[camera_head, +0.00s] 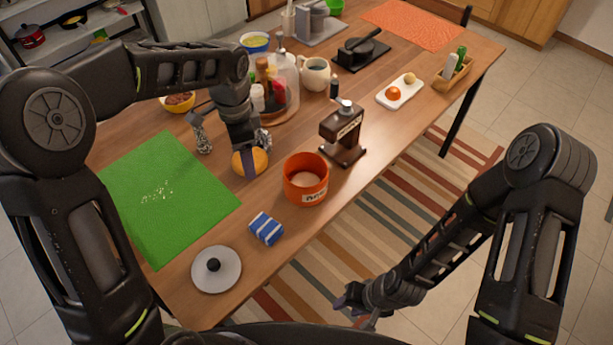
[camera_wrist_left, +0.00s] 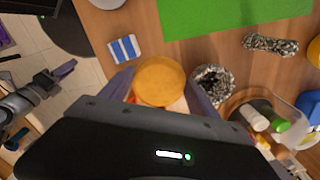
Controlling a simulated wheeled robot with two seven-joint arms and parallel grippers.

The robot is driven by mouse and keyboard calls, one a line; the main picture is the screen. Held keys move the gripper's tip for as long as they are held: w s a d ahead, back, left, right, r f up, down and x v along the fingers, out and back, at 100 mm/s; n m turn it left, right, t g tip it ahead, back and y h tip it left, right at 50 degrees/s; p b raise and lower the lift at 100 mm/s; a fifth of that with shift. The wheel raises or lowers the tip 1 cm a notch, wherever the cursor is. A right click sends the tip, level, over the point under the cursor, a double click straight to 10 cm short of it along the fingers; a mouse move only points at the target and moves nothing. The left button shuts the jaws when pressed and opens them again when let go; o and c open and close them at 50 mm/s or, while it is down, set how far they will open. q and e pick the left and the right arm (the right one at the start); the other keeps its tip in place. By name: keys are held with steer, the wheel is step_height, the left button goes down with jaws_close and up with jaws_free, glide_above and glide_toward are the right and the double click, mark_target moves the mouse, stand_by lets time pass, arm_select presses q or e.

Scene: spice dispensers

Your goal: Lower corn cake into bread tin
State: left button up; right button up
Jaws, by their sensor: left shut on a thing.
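The corn cake (camera_head: 250,162) is a round yellow-orange cake. My left gripper (camera_head: 250,150) is shut on its sides, and the wrist view shows the cake (camera_wrist_left: 159,80) between the two fingers (camera_wrist_left: 160,88). The bread tin (camera_head: 306,181) is an open orange cylinder with a pale label, upright on the table. In the head view the cake appears to the left of the tin and a little higher. I cannot tell its exact height. In the wrist view the tin is mostly hidden. My right gripper (camera_head: 354,299) hangs off the table's near side, and its opening is unclear.
A grey lid (camera_head: 216,270) with a black knob and a blue-striped block (camera_head: 267,229) lie in front. A brown grinder (camera_head: 343,134) stands close behind the tin. The green mat (camera_head: 166,200) is mostly clear.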

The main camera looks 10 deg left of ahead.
arm_select(q)
steer(key=w+d+f, duration=0.2)
steer(key=w+d, duration=0.3)
steer(key=d, duration=0.7)
steer(key=shift+d+f, duration=0.15)
steer(key=shift+d, duration=0.05)
steer(key=shift+w+f, duration=0.1)
